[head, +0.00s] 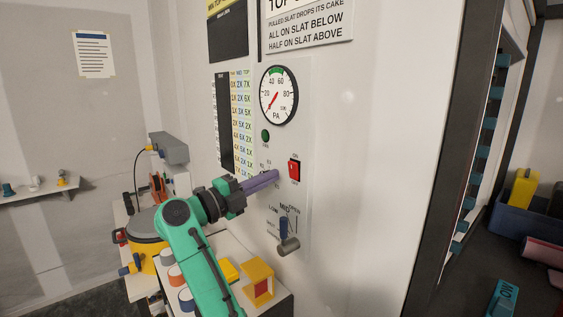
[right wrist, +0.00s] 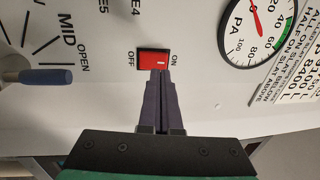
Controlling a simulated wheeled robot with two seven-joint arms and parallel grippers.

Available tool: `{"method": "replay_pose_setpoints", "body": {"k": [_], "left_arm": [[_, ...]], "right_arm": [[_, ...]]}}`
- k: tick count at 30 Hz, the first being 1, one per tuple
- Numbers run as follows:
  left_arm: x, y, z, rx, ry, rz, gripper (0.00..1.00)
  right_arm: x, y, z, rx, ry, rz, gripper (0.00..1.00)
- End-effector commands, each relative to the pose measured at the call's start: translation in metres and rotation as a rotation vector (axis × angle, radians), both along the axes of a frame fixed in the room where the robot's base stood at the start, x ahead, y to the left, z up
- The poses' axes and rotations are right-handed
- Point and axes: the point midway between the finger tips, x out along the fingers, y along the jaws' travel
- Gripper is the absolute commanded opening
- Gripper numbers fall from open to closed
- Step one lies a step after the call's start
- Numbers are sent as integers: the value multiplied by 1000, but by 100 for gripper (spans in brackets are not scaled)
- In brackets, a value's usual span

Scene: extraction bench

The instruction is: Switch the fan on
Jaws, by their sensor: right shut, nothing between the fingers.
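The red rocker switch (head: 294,170) sits on the white wall panel, with ON printed above it and OFF below. In the right wrist view the red switch (right wrist: 153,57) has OFF at its left and ON at its right. My right gripper (head: 276,174) is shut and empty, its purple fingers pointing at the panel just left of the switch. In the right wrist view its fingertips (right wrist: 160,74) are at the switch's lower edge, nearer the ON end; I cannot tell whether they touch. My left gripper is out of view.
A pressure gauge (head: 279,94) above has its needle at the low end. A dark green lamp (head: 265,135) is below the gauge. A blue-handled lever (head: 284,230) sticks out below the switch. A yellow box (head: 259,283) stands low beside my arm.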

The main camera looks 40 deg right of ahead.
Motion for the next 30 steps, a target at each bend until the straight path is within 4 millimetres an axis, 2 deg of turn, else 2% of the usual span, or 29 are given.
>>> {"method": "replay_pose_setpoints", "body": {"k": [1, 3, 9, 30], "left_arm": [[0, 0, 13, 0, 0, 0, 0], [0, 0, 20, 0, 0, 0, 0], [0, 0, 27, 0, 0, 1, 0], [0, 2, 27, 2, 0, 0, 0]], "right_arm": [[-1, -10, 8, -2, 1, -4, 0], [-1, -22, 10, -3, 1, -3, 0], [-1, -40, 8, -1, 0, 0, 0], [-1, -46, 11, 0, -1, 0, 0]]}}
